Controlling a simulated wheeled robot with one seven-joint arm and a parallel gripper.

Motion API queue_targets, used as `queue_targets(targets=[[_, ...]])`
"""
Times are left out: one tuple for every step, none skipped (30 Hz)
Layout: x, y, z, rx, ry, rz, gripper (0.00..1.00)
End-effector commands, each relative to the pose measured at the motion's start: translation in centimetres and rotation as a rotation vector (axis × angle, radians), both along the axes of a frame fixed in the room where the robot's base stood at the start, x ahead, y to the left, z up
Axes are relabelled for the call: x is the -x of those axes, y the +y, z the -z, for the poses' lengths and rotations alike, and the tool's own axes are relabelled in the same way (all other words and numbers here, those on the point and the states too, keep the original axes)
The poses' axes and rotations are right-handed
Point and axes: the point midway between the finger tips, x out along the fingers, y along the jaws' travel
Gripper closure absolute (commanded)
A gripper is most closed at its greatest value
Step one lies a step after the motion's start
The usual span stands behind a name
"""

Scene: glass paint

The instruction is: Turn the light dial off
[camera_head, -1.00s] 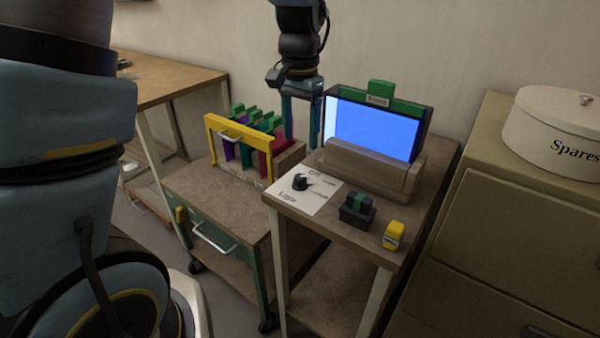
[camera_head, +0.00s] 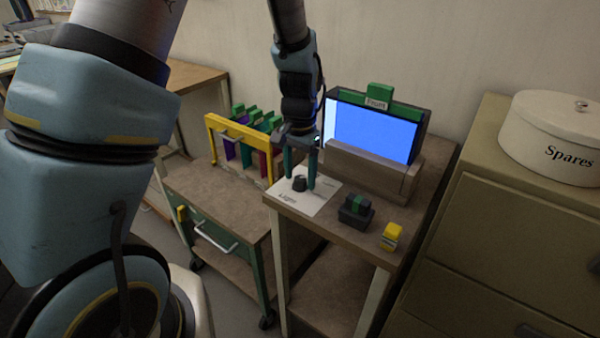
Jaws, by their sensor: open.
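The light dial (camera_head: 299,184) is a small black knob on a white labelled plate (camera_head: 318,203) at the front left of the small table. My gripper (camera_head: 300,182) points down over the plate with its two teal fingers apart. One finger stands to the left of the dial and the other to its right. I cannot tell whether either finger touches the dial. The dial's pointer direction is hard to make out, and the plate's upper lettering is hidden behind my gripper.
A lit blue panel (camera_head: 370,130) in a wooden holder stands behind the plate. A black block holder (camera_head: 355,215) and a yellow block (camera_head: 391,236) lie to the right. A yellow-framed rack (camera_head: 213,138) stands on the left cart. A Spares tin (camera_head: 548,150) sits on the right cabinet.

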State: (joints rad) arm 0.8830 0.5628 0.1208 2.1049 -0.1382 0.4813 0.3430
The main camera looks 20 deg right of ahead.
Motion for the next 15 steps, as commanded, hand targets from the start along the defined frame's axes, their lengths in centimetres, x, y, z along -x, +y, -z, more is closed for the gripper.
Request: queue_targets(targets=[[0.0, 0.0, -0.01, 0.0, 0.0, 0.0, 0.31], [0.0, 0.0, -0.01, 0.0, 0.0, 0.0, 0.33], [0.0, 0.0, -0.02, 0.0, 0.0, 0.0, 0.38], [0.0, 0.0, -0.02, 0.0, 0.0, 0.0, 0.41], [0.0, 0.0, -0.02, 0.0, 0.0, 0.0, 0.44], [0.0, 0.0, -0.03, 0.0, 0.0, 0.0, 0.49], [0.0, 0.0, -0.03, 0.0, 0.0, 0.0, 0.52], [0.0, 0.0, -0.03, 0.0, 0.0, 0.0, 0.56], [0.0, 0.0, -0.03, 0.0, 0.0, 0.0, 0.6], [0.0, 0.0, -0.04, 0.0, 0.0, 0.0, 0.64], [0.0, 0.0, -0.04, 0.0, 0.0, 0.0, 0.67], [0.0, 0.0, -0.04, 0.0, 0.0, 0.0, 0.71], [0.0, 0.0, -0.04, 0.0, 0.0, 0.0, 0.75], [0.0, 0.0, -0.04, 0.0, 0.0, 0.0, 0.78], [0.0, 0.0, -0.04, 0.0, 0.0, 0.0, 0.83]])
